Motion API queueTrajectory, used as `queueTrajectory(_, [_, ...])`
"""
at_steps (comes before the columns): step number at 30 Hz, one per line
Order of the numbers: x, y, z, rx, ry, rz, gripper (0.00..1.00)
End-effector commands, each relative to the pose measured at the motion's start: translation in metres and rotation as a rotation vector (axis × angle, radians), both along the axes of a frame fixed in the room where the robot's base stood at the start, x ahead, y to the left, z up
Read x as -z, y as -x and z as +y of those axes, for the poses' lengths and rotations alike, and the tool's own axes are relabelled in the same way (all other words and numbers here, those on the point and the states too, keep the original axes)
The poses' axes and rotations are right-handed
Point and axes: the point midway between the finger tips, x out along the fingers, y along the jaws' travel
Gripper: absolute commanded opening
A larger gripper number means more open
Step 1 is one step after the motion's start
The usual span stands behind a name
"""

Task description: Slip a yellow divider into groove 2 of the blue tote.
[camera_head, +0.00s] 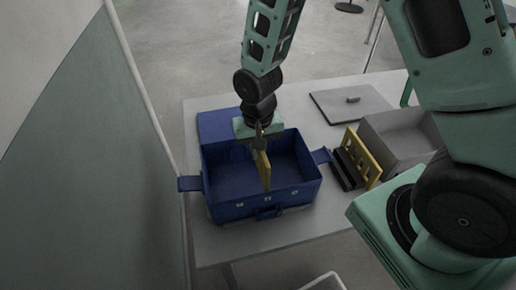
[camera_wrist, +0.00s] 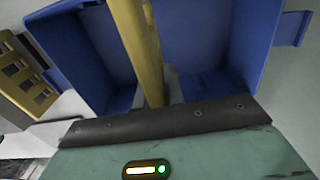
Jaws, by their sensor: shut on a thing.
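The blue tote (camera_head: 225,209) stands open on the table, with small pale marks along its front wall; it also fills much of the wrist view (camera_wrist: 80,55). My gripper (camera_head: 260,148) is over the tote, pointing down, shut on a yellow divider (camera_head: 263,171). The divider is seen nearly edge-on, upright, near the middle of the tote's width. In the wrist view the held divider (camera_wrist: 138,40) runs up the middle of the picture. I cannot tell whether its lower edge is in a groove. Another yellow divider (camera_head: 372,160) stands in a black rack (camera_head: 345,170) to the right.
A grey open box (camera_head: 400,140) stands right of the rack. Blue flaps (camera_head: 190,184) stick out from the tote's sides. The table front (camera_head: 230,245) is clear.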

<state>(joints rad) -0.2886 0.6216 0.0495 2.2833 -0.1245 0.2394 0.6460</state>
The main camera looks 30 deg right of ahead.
Motion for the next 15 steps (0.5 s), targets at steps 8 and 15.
queueTrajectory(8, [0.008,0.000,0.000,0.000,0.000,0.000,0.00])
queueTrajectory(15, [0.013,0.000,0.000,0.000,0.000,0.000,0.00])
